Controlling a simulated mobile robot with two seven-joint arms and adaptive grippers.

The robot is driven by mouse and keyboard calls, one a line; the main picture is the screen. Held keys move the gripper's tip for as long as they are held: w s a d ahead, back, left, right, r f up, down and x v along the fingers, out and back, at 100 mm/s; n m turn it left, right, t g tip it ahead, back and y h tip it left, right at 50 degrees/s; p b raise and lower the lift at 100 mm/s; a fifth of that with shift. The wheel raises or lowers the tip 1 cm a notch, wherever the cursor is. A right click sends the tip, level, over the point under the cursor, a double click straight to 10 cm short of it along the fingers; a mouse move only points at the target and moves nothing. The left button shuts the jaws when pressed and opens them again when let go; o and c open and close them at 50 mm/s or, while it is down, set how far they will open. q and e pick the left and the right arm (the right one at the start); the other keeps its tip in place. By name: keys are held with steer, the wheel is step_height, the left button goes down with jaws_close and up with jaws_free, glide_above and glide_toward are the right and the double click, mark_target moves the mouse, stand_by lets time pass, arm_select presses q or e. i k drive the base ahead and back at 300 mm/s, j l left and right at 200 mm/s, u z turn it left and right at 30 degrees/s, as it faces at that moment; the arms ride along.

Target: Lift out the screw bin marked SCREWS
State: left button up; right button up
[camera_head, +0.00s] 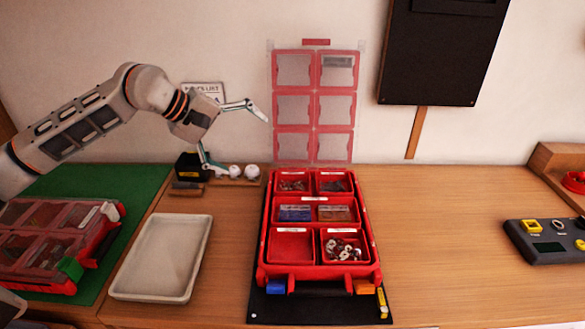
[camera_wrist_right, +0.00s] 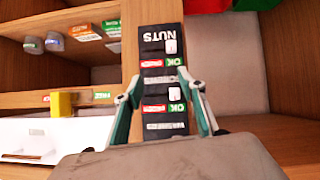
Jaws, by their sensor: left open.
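An open red case (camera_head: 264,262) stands on a dark mat, holding several small red bins. They include a back left bin (camera_head: 292,184) and back right bin (camera_head: 335,183) with small parts, a middle left bin with blue contents (camera_head: 295,214), a middle right bin with brownish contents (camera_head: 335,214), an empty-looking front left bin (camera_head: 290,246) and a front right bin with metal parts (camera_head: 344,247). Their labels are too small to read, so I cannot tell which says SCREWS. My left gripper (camera_head: 247,146) is open and empty, behind and left of the case. My right gripper (camera_wrist_right: 157,82) looks open.
The clear lid (camera_head: 313,107) stands upright behind the case. An empty pale tray (camera_head: 160,258) lies left of it. A closed red case (camera_head: 60,245) sits on a green mat. A control box (camera_head: 548,242) is at right. In the right wrist view, a dark NUTS panel (camera_wrist_right: 160,60) faces the fingers.

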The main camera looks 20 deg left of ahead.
mark_target(286, 184)
steer(key=k+l, duration=0.65)
steer(key=k, duration=0.25)
